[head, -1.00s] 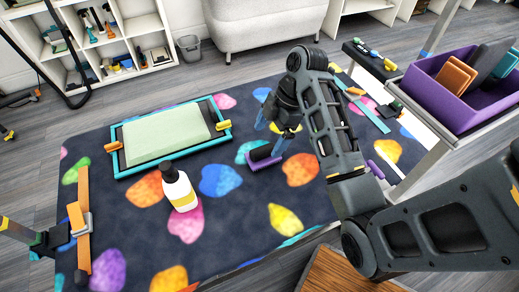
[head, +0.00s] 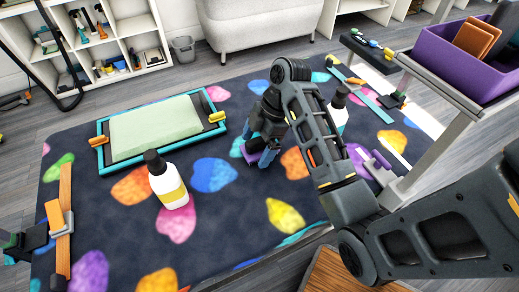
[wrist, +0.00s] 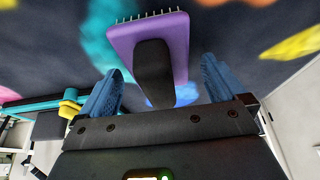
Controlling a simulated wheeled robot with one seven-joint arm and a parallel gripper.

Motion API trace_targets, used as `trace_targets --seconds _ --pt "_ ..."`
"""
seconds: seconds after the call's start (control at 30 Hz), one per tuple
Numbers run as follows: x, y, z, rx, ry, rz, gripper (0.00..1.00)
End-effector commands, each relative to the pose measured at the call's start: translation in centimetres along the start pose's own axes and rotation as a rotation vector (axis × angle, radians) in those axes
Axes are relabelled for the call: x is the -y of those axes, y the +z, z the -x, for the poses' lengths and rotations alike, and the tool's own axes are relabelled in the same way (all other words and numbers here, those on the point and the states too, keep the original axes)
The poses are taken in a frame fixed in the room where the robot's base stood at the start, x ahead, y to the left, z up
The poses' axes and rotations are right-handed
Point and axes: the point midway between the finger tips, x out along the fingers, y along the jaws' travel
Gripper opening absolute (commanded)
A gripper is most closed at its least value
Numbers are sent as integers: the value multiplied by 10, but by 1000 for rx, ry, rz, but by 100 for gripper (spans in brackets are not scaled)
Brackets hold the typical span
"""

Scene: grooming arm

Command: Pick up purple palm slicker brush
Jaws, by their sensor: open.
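The purple palm slicker brush (wrist: 177,38) has a flat purple head with pins along its far edge and a black grip (wrist: 153,72). In the wrist view its black grip lies between the two blue fingers of my gripper (wrist: 162,72), with a visible gap on each side. My gripper is open. In the head view my gripper (head: 261,151) is low over the mat at the brush (head: 251,155), and the fingers and wrist hide most of the brush.
The dark mat (head: 110,205) has coloured heart shapes. A teal-framed tray (head: 103,150) lies to the left, and a white bottle (head: 168,186) stands in front of it. A second bottle (head: 339,110) is behind my arm. A cart with a purple bin (head: 440,62) stands at right.

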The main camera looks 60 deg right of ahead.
Motion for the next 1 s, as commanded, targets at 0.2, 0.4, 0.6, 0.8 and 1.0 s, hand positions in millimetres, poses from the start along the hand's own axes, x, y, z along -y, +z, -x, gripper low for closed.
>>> trace_targets --seconds 0.2,0.4,0.6,0.8,1.0 --pt "0 0 1 0 0 0 91" --pt "0 0 1 0 0 0 72" --pt "0 0 1 0 0 0 53" --pt "0 0 1 0 0 0 35" --pt "0 0 1 0 0 0 35"
